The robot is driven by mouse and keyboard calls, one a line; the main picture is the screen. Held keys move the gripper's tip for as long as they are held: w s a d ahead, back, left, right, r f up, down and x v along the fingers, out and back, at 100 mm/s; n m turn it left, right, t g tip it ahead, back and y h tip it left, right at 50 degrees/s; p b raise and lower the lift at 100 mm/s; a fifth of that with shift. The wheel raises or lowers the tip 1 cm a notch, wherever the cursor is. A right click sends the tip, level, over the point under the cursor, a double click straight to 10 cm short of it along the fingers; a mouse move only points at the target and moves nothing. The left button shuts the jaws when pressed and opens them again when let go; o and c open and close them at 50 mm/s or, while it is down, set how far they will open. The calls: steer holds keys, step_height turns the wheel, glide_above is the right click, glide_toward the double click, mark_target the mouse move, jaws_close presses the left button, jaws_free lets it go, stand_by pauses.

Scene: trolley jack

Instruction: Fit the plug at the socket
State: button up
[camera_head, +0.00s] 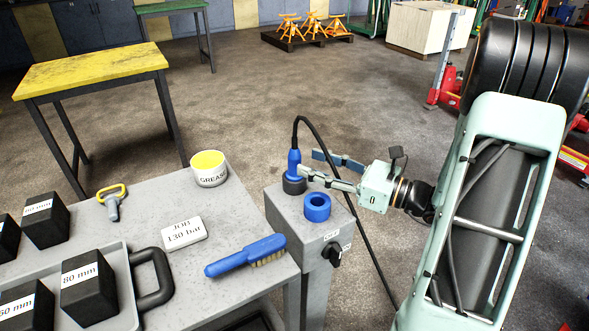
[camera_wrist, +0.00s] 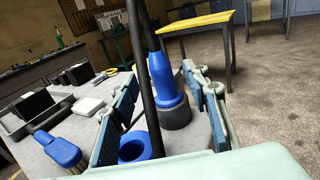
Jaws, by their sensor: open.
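The blue plug (camera_head: 294,162) stands upright on the grey box, its lower end in a dark grey round collar (camera_head: 294,186). A black cable rises from its top and loops down to the right. The blue ring-shaped socket (camera_head: 317,207) is on the same box top, nearer the camera, with an open hole. My gripper (camera_head: 309,162) is open and empty, reaching from the right, its tips close to the plug. In the wrist view the plug (camera_wrist: 163,75) shows between the two fingers, with a gap to each; the socket (camera_wrist: 136,146) is lower left, near the left finger.
The grey box (camera_head: 290,212) has a black knob (camera_head: 332,254) on its front. The workbench at left holds a grease tub (camera_head: 208,170), a job sign (camera_head: 184,233), a blue brush (camera_head: 245,256) and black blocks (camera_head: 89,290). The cable (camera_head: 362,235) hangs beside my gripper.

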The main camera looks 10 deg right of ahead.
mark_target(300, 158)
steer(key=x, duration=0.6)
steer(key=shift+r+b, duration=0.2)
steer(key=shift+b, duration=0.2)
steer(key=shift+d, duration=0.1)
jaws_close()
